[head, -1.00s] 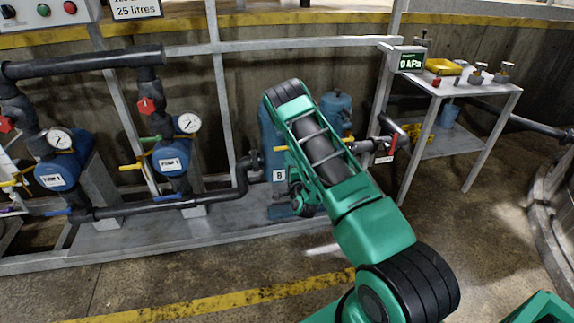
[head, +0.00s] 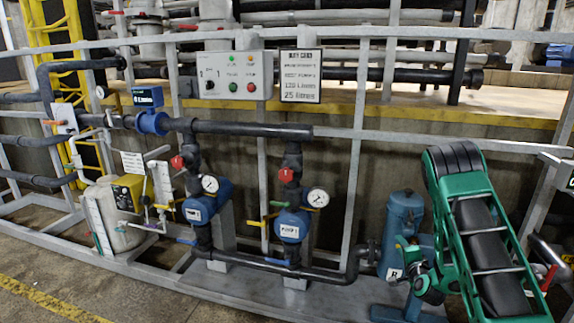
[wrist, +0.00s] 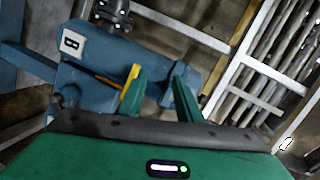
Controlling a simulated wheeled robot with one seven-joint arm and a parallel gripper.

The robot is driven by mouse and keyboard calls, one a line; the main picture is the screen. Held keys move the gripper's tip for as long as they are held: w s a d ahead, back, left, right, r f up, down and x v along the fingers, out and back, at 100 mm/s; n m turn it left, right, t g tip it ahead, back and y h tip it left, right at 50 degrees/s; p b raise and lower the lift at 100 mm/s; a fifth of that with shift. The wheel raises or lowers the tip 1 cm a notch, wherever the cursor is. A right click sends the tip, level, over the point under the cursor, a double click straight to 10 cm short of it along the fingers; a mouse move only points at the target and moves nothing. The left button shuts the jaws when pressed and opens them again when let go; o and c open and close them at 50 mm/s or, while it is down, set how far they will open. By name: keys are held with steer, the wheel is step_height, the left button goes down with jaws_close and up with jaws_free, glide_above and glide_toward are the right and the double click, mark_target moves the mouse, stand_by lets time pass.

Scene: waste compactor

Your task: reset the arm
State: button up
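My green arm (head: 485,245) rises at the right of the head view, in front of the skid's right end. My gripper is low beside the blue vessel (head: 402,230), mostly hidden by the arm in the head view. In the wrist view my gripper (wrist: 158,84) has its two green fingers apart with nothing held between them. The blue vessel with a white letter label (wrist: 90,75) fills the wrist view's upper left. A yellow lever (wrist: 131,79) shows just behind the left finger; whether they touch cannot be told.
Two blue pumps (head: 205,203) (head: 293,224) with gauges and red valves stand on the grey skid. A control box (head: 228,77) and a sign (head: 300,76) hang on the rail above. A pale tank (head: 113,215) is at left. Floor with a yellow line (head: 50,300) lies at front left.

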steer(key=s+d+r+n+g+y, duration=0.1)
steer(key=s+r+n+g, duration=0.7)
steer(key=s+r, duration=0.7)
steer(key=s+a+r+g, duration=0.1)
steer(key=s+r+g, duration=0.1)
steer(key=s, duration=1)
steer(key=s+a+r+n+g, duration=0.1)
steer(key=s+r+g, duration=0.1)
steer(key=s, duration=1.1)
steer(key=s+a+r+n+g+y, duration=0.1)
steer(key=s+r+g, duration=0.1)
steer(key=s, duration=1.1)
steer(key=shift+g, duration=0.8)
